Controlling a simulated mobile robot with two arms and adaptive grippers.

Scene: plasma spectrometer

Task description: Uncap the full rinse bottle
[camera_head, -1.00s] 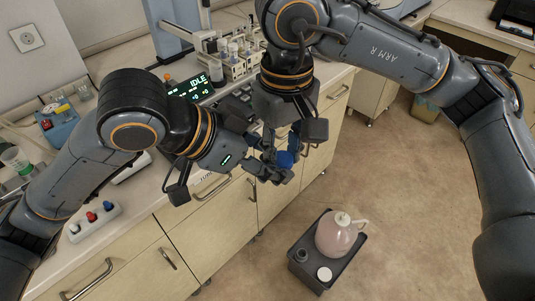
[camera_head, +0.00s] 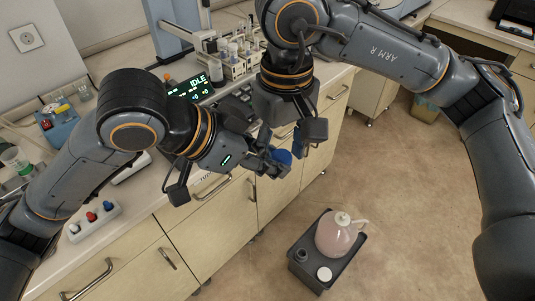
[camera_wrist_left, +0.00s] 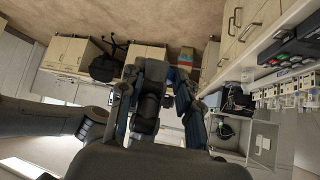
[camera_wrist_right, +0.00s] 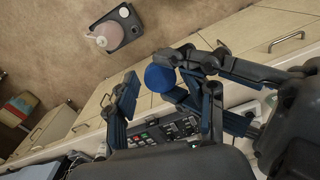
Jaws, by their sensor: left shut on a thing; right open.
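A blue rounded thing (camera_head: 284,156), which may be the rinse bottle's cap or top, shows between my two grippers in the head view. It also shows in the right wrist view (camera_wrist_right: 160,78). My left gripper (camera_head: 283,166) is shut on it, with fingers on either side. My right gripper (camera_head: 284,143) is open; its fingers stand apart around the blue thing, seemingly without touching it. In the right wrist view its two fingers (camera_wrist_right: 168,97) are spread wide. I cannot tell a separate bottle body or liquid level; the fingers hide much of it.
A dark tray (camera_head: 312,277) on the floor bears a pink jug (camera_head: 335,238) and small containers. The bench holds an instrument display (camera_head: 190,88), a vial rack (camera_head: 237,62) and a switch box (camera_head: 95,221). Drawers line the bench front. Open floor lies right of the tray.

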